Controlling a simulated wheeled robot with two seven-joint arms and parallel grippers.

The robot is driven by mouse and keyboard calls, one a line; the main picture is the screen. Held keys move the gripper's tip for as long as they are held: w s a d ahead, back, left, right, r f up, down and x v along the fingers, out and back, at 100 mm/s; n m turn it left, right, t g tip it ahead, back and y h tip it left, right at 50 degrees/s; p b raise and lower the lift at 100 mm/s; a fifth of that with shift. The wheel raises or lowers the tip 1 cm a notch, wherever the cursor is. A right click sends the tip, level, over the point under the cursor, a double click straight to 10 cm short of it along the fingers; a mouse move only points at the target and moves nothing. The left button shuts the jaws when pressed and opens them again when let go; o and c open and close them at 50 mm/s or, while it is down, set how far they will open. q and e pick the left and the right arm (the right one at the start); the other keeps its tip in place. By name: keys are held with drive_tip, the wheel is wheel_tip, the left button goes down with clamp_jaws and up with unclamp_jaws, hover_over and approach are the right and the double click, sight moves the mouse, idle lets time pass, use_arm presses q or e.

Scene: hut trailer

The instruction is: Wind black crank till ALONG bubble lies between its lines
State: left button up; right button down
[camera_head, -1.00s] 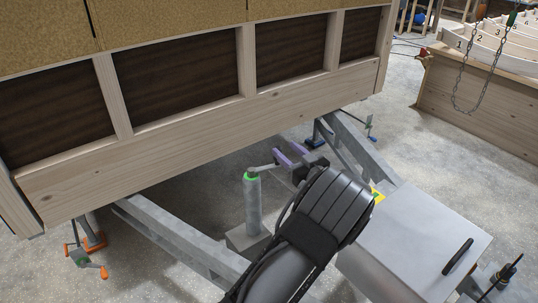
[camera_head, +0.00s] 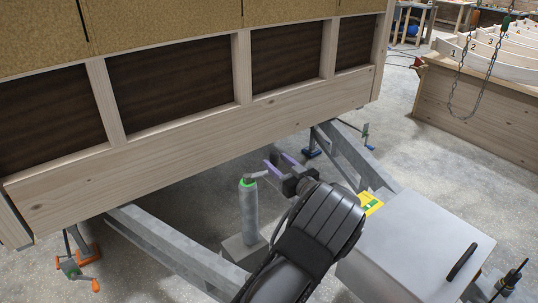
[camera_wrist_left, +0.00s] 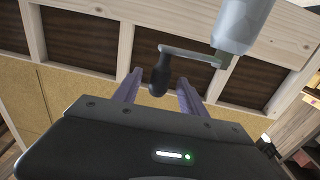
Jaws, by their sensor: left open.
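The grey jack post (camera_head: 249,212) with a green ring at its top stands under the trailer's front. Its crank arm (camera_head: 257,174) points right in the head view. The black crank handle (camera_wrist_left: 160,76) hangs from the crank arm (camera_wrist_left: 190,54) in the wrist view. My left gripper (camera_head: 279,162) is open, and its purple fingers (camera_wrist_left: 158,92) lie either side of the handle in that picture; contact cannot be told. The yellow level plate (camera_head: 370,204) with a green vial shows right of my arm, partly covered. Its bubble is too small to read. My right gripper is out of view.
A grey box (camera_head: 415,245) with a black handle sits on the drawbar (camera_head: 180,250). Corner stands with orange (camera_head: 80,265) and blue (camera_head: 367,137) parts are under the trailer. The wooden hut wall (camera_head: 200,130) overhangs the jack. A wooden bench (camera_head: 475,110) stands at right.

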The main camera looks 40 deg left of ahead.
use_arm(q)
drive_tip(key=x, duration=0.5)
drive_tip(key=shift+a+p, duration=0.1)
drive_tip(key=shift+p, duration=0.3)
clamp_jaws()
idle(1.0)
